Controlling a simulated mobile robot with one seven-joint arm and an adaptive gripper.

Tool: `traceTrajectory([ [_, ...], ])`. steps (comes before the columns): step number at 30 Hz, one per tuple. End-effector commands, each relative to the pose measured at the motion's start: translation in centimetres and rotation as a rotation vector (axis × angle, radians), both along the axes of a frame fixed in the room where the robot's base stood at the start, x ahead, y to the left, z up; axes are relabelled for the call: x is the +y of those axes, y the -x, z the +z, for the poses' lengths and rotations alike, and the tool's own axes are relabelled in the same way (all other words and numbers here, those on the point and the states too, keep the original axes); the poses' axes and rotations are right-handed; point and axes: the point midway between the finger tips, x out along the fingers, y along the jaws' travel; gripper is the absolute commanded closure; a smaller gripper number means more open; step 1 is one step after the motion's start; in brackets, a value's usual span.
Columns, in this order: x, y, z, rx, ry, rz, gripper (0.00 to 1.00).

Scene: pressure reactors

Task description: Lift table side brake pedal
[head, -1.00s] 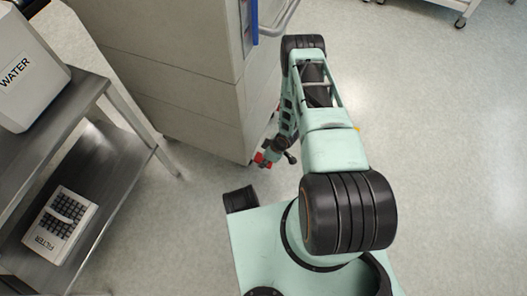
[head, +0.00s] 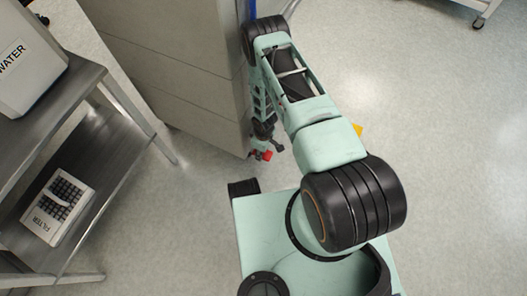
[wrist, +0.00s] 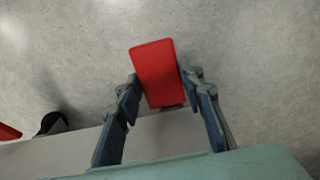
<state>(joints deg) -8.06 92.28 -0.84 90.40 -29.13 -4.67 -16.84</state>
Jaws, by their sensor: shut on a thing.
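A red brake pedal (wrist: 155,72) stands between the two blue-grey fingers of my gripper (wrist: 159,90) in the wrist view. The fingers touch or nearly touch its sides, and my gripper is shut on it. In the head view my gripper (head: 264,138) is low at the bottom corner of the grey cabinet (head: 200,90), and the red pedal (head: 266,156) shows small beside it. A second red piece (wrist: 8,132) is cut off at the left edge of the wrist view. How the pedal joins the cabinet is hidden.
A steel table (head: 92,75) on the left carries a white WATER box (head: 25,65), with a FILTER unit (head: 57,207) on its lower shelf. A dark caster (wrist: 52,122) is beside the pedals. A cart (head: 480,12) stands far right. Floor on the right is open.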

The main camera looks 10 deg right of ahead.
Motion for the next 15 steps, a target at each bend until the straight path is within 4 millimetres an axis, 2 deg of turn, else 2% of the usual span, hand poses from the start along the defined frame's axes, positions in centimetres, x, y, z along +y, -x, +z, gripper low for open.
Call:
traceTrajectory([
  [7, -0.07, -0.27, 0.07, -0.005, 0.000, 0.001, 1.00],
  [8, -0.07, -0.27, 0.07, -0.005, 0.000, 0.001, 0.64],
  [12, -0.05, -0.21, 0.07, -0.004, 0.000, 0.000, 0.48],
  [15, -0.04, -0.13, 0.06, -0.003, 0.000, 0.000, 0.46],
])
